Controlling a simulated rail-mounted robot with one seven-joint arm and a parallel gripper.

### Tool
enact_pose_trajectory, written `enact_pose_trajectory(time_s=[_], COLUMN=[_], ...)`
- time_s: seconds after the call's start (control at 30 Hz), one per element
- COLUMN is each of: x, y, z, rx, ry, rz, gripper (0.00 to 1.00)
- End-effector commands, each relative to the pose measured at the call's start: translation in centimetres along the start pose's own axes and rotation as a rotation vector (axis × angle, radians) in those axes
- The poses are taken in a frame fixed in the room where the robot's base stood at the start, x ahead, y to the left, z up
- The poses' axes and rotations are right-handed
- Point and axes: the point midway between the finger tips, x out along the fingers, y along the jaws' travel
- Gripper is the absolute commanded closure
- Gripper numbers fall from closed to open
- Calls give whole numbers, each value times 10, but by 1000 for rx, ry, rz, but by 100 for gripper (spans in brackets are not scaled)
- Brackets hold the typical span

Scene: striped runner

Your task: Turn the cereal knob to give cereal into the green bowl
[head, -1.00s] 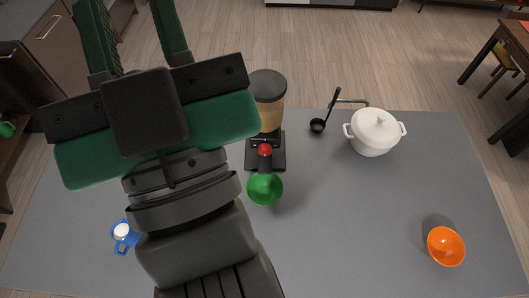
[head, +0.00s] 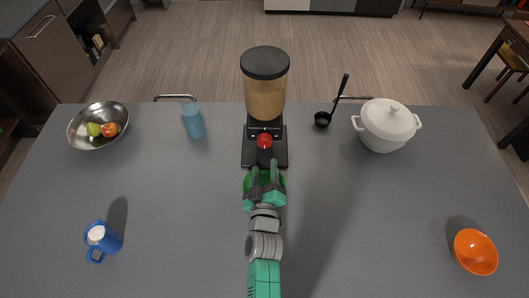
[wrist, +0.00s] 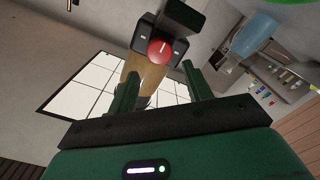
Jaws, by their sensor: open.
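The cereal dispenser (head: 265,95) stands upright at the back middle of the grey table, with a black lid, a clear hopper of tan cereal and a black base. Its red knob (head: 264,141) faces me; in the wrist view the red knob (wrist: 161,52) shows a pale line on its face. The green bowl (head: 249,182) sits in front of the base, mostly hidden under my gripper. My gripper (head: 263,168) is open and empty, above the bowl and just short of the knob. In the wrist view my gripper (wrist: 159,72) has its fingertips apart, with the knob beyond them.
A blue cup (head: 194,122) and a metal fruit bowl (head: 76,140) stand left of the dispenser. A black ladle (head: 322,119) and white pot (head: 386,128) are at right. A blue mug (head: 104,240) and orange bowl (head: 475,252) are near the front corners.

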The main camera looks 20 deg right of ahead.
Motion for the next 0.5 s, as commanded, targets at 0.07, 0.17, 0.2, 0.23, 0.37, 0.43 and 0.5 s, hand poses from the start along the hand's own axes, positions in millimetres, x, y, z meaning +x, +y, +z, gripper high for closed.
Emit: enact_pose_trajectory(time_s=[0.07, 0.17, 0.2, 0.23, 0.37, 0.43, 0.5], x=[0, 5, 9, 12, 29, 41, 51], y=[1, 0, -1, -2, 0, -1, 0], z=[-1, 1, 2, 3, 4, 4, 3], rx=[0, 3, 5, 5, 3, 6, 5], ry=[0, -1, -1, -2, -1, -1, 0], rz=[1, 3, 3, 3, 6, 5, 6], gripper=[50, 50, 50, 50, 50, 50, 50])
